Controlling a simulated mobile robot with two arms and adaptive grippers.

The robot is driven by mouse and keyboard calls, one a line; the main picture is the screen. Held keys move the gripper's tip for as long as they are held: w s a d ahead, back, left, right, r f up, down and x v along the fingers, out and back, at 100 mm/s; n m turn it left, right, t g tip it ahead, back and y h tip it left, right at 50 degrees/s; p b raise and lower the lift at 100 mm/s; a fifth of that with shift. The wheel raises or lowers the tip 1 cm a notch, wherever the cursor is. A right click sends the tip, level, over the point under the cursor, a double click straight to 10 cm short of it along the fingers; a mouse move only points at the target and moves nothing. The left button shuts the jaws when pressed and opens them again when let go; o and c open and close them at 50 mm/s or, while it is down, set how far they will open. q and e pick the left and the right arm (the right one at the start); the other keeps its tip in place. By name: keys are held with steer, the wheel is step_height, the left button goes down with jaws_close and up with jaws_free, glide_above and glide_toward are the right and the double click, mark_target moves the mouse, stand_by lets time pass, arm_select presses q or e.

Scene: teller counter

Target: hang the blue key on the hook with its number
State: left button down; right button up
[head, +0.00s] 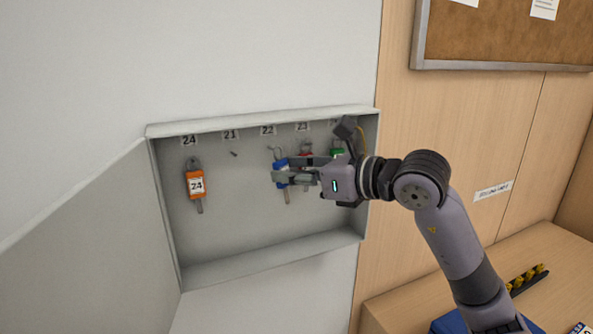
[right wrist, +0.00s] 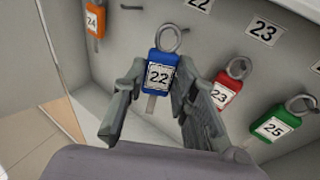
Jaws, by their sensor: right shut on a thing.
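The blue key (head: 281,166) has a tag with 22 on it and a metal ring on top; it also shows in the right wrist view (right wrist: 161,72). My right gripper (head: 284,173) is shut on its tag, with one finger on each side. The key is upright inside the open key cabinet, below the number label 22 (head: 267,130). Its ring (right wrist: 168,40) is up near the back panel. I cannot tell whether the ring is around the hook or in front of it. My left gripper is not in view.
The orange key 24 (head: 195,184) hangs at the left. The red key 23 (right wrist: 225,93) and green key 25 (right wrist: 276,125) hang close to the right of my gripper. An empty hook (head: 234,154) is under label 21. The cabinet door (head: 85,240) stands open left.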

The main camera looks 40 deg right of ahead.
steer(key=shift+w+d+p, duration=0.25)
steer(key=shift+w+p, duration=0.35)
steer(key=shift+w, duration=0.45)
steer(key=shift+w+d+f+b, duration=0.2)
steer(key=shift+w+f+b, duration=0.3)
steer(key=shift+w, duration=0.2)
steer(key=o, duration=1.1)
steer(key=shift+c, duration=0.2)
steer(key=shift+r, duration=0.1)
steer(key=v, duration=1.2)
